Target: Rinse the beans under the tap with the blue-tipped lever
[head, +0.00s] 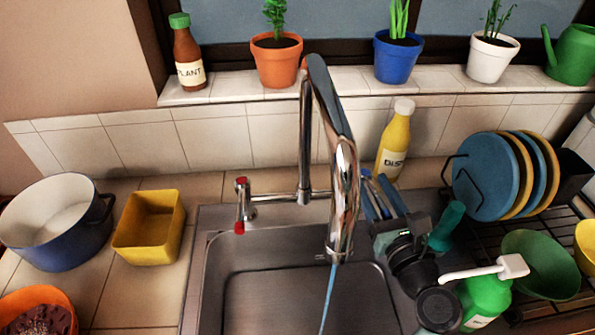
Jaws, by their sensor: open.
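An orange bowl (12,305) is cut off at the lower left corner and holds dark brown pieces (45,322) that look like beans. The tall chrome tap (342,170) stands behind the sink (265,258), its spout over the basin. A thin blue stream (328,298) runs down from the spout. The red-tipped lever (241,205) is left of the tap. On the right, behind the spout, a small blue tip (366,173) shows; I cannot tell surely whether it is the lever.
A yellow container (148,235) and a blue pot (55,245) stand left of the sink. A yellow bottle (396,140) stands behind. The visible basin looks clear.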

